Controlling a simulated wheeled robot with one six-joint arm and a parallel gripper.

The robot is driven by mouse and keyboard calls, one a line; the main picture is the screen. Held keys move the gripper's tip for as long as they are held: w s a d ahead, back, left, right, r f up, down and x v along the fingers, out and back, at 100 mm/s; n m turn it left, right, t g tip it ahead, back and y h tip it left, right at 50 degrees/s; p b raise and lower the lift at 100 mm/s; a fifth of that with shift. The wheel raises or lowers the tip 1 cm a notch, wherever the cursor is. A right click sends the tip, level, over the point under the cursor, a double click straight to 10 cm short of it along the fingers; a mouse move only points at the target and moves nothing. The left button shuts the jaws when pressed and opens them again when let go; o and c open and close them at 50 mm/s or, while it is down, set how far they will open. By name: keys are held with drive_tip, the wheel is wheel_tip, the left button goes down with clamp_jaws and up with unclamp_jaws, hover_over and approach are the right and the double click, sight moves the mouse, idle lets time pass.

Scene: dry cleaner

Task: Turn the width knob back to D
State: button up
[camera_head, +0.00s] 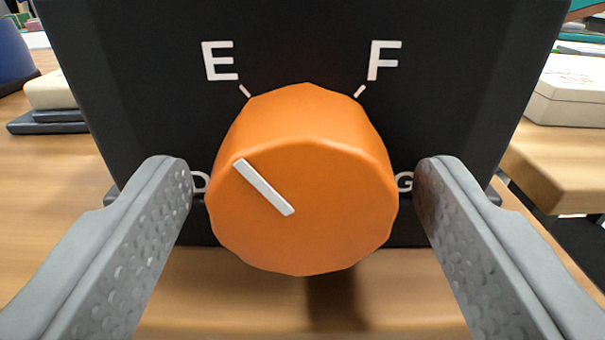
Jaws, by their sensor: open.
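The width knob (305,230) is a faceted orange dial on the front of a black box (310,40). Its white pointer line (264,187) slants to the upper left, roughly toward E and perhaps slightly to the D side. White letters E (220,61) and F (384,60) with tick marks stand above the knob. D (199,183) is at its left and G (404,182) at its right, both partly covered by my fingers. My gripper (303,175) is open, one finger on each side of the knob, with a small gap visible at both sides.
The box stands on a wooden table (45,230). A cream and dark stack (50,100) and a blue object (12,50) are at the left. A white box (570,90) sits on a wooden surface at the right.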

drive_tip(key=c, duration=1)
drive_tip(key=shift+n, duration=0.4)
drive_tip(key=n, duration=0.6)
drive_tip(key=shift+n, duration=0.4)
drive_tip(key=n, duration=0.6)
drive_tip(key=shift+d, duration=0.1)
drive_tip(key=shift+n, duration=0.3)
